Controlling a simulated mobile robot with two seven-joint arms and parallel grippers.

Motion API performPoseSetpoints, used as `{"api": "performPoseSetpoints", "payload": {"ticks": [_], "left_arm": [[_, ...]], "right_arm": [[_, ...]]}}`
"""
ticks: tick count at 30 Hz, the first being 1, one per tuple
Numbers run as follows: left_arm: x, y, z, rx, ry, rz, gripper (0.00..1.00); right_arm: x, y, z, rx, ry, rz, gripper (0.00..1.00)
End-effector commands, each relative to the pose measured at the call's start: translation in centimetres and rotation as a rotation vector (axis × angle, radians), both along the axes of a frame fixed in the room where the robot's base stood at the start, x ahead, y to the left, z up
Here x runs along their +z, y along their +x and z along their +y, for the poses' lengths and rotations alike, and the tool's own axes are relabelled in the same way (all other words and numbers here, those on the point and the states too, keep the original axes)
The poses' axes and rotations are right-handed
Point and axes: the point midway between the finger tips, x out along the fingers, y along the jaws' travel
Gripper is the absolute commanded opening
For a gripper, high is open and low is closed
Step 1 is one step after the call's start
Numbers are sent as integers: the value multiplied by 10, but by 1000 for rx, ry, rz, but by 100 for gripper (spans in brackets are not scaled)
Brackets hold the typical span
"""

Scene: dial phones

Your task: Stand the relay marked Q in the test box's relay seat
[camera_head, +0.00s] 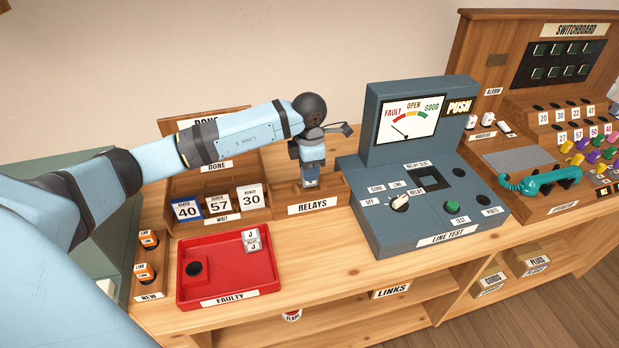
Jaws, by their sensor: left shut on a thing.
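My left gripper (310,168) points down over the wooden tray labelled RELAYS (313,207). It is shut on a small grey relay (311,182), low at the tray. Its marking is too small to read, and I cannot tell whether it still touches the tray floor. The grey-blue LINE TEST box (408,236) stands to the right. Its relay seat (428,179), a square dark opening in the top, looks empty. My right gripper is not in view.
A red FAULTY tray (217,303) in front holds relays marked J (251,240). Number cards (218,205) stand in the rack at left. The test box's upright meter (408,126) rises behind the seat. Bare wood (325,255) separates red tray and box.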

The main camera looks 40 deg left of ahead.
Motion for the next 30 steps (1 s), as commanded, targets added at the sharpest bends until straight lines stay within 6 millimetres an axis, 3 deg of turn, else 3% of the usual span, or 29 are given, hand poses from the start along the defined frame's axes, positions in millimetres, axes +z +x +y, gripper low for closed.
{"api": "performPoseSetpoints", "payload": {"ticks": [18,30], "left_arm": [[40,0,0,1,0,0,11],[46,0,0,0,0,0,11]], "right_arm": [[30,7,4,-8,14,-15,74],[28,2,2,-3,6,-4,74]]}}
